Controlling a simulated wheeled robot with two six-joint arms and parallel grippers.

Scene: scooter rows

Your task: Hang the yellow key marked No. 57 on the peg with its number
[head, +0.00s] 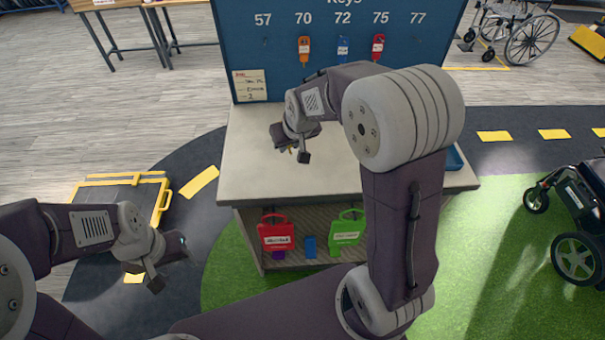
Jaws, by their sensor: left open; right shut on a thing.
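The blue key board (240,40) stands at the back with pegs under the numbers 57, 70, 72, 75 and 77. The peg under 57 (266,41) is bare. My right gripper (291,149) is shut on a small yellow thing, probably the yellow key (290,151), above the counter, below and in front of the board. Its fingers hide most of it, and no number on it can be read. My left gripper (172,266) is open and empty at the lower left, away from the counter.
An orange key (304,47), a blue key (342,48) and a red key (378,46) hang under 70, 72 and 75. A paper note (250,85) is at the board's lower left. The pale counter (245,165) is clear at left; red (276,236) and green (346,232) cases sit below.

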